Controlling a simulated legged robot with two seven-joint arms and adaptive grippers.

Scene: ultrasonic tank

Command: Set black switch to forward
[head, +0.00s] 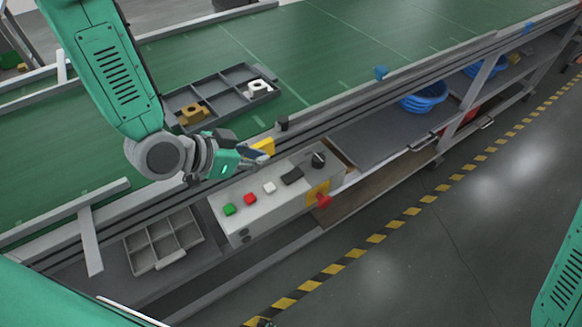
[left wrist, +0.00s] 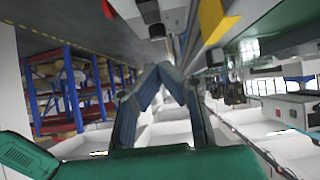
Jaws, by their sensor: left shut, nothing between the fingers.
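The control box (head: 262,205) is a pale grey panel on the near side of the conveyor. On its top, from left to right, are a green button, a red button, a white button, a black rectangular part (head: 292,175) and a round black switch (head: 318,159). The switch's setting is too small to read. My left gripper (head: 264,158) is above the panel's back edge, to the left of the black switch and apart from it. Its fingers are shut and empty; they also meet at the tips in the left wrist view (left wrist: 160,72). My right gripper is out of view.
A divided tray (head: 222,98) with a brown and a white part lies on the green belt. An empty grey tray (head: 163,242) is left of the box. The conveyor's rail (head: 350,108) runs behind the box.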

